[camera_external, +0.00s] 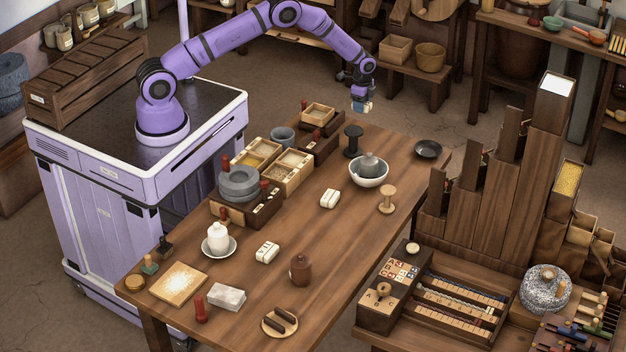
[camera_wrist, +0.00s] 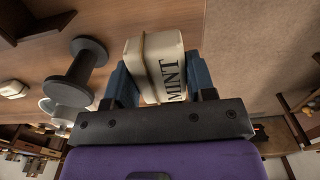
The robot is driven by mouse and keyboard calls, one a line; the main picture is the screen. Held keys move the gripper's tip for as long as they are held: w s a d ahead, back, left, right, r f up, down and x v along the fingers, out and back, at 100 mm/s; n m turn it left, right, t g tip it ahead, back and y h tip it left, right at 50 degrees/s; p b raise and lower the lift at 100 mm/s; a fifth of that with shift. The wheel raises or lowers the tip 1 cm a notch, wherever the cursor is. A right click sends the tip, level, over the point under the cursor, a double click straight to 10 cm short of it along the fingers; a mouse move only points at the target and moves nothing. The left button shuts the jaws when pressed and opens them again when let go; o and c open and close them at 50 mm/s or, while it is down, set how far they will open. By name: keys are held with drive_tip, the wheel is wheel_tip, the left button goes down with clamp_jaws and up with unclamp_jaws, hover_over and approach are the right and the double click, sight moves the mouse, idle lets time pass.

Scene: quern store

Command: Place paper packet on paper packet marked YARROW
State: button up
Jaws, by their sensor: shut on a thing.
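My gripper (camera_external: 362,92) is shut on a cream paper packet (camera_external: 364,106) and holds it in the air beyond the table's far end. In the wrist view the held packet (camera_wrist: 158,66) reads MINT, has a tan band, and sits between the blue fingers. Two similar pale packets lie on the table: one near the middle (camera_external: 329,198), one nearer the front (camera_external: 266,251). Their print is too small to read, so I cannot tell which is marked YARROW. Part of a pale packet (camera_wrist: 12,86) also shows at the left edge of the wrist view.
A dark spool (camera_external: 353,141) stands near the far end of the table (camera_external: 340,240), beside a white bowl (camera_external: 368,172) holding a grey object. A wooden spool (camera_external: 387,200) and a black dish (camera_external: 428,149) are to the right. Bare wood surrounds the middle packet.

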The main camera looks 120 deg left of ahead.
wheel_tip(320, 180, up, 5)
drive_tip(key=shift+f, duration=0.1)
drive_tip(key=d+m, duration=0.3)
drive_tip(key=d, duration=3)
drive_tip(key=s+d+m, duration=0.2)
drive_tip(key=s+d, duration=0.4)
drive_tip(key=d, duration=0.5)
hover_over(330, 195)
wheel_tip(330, 195, down, 8)
drive_tip(key=shift+f, duration=1.85)
drive_tip(key=shift+f, duration=0.15)
